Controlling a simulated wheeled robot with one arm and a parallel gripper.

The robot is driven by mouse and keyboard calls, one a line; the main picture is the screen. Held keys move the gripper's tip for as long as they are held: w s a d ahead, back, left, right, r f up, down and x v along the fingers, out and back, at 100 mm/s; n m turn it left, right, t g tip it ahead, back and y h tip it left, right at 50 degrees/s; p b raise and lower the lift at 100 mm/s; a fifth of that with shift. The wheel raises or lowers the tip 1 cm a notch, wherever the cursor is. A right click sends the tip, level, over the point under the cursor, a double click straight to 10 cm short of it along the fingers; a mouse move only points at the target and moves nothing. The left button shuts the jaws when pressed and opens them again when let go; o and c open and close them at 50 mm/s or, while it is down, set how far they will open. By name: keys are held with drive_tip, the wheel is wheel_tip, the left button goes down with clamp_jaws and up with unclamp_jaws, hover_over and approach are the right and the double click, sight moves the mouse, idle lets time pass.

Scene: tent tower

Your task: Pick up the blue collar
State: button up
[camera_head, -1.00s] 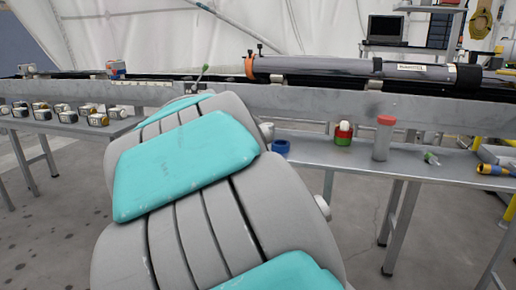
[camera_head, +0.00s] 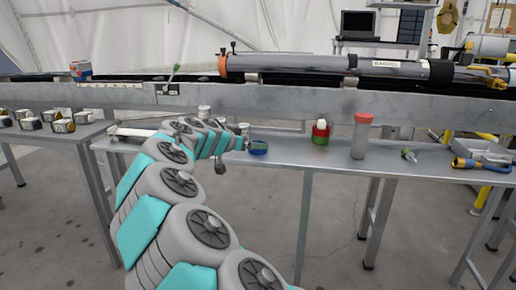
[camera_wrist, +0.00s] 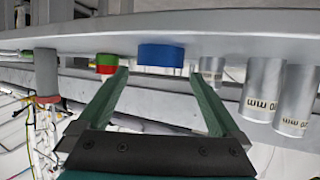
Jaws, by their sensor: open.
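The blue collar (camera_head: 258,147) is a short ring on the grey metal table, close to the end of my arm in the head view. In the wrist view, which is upside down, the collar (camera_wrist: 160,55) sits on the table edge strip, beyond my fingertips and between them in the picture. My gripper (camera_wrist: 159,75) is open and empty, its two green fingers spread on either side of the collar's outline. They do not hold the collar. In the head view the fingers are small and hard to make out beside the collar.
Metal cylinders (camera_wrist: 295,100) with printed labels stand beside the collar. On its other side are a red and green ring stack (camera_head: 320,133) and a grey red-capped bottle (camera_head: 360,136). A long rail (camera_head: 300,98) runs behind the table (camera_head: 420,165).

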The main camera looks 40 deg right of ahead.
drive_tip(key=x, duration=0.5)
drive_tip(key=shift+a+f+p, duration=0.1)
drive_tip(key=shift+f+p, duration=0.05)
drive_tip(key=shift+p, duration=0.15)
drive_tip(key=c, duration=1.4)
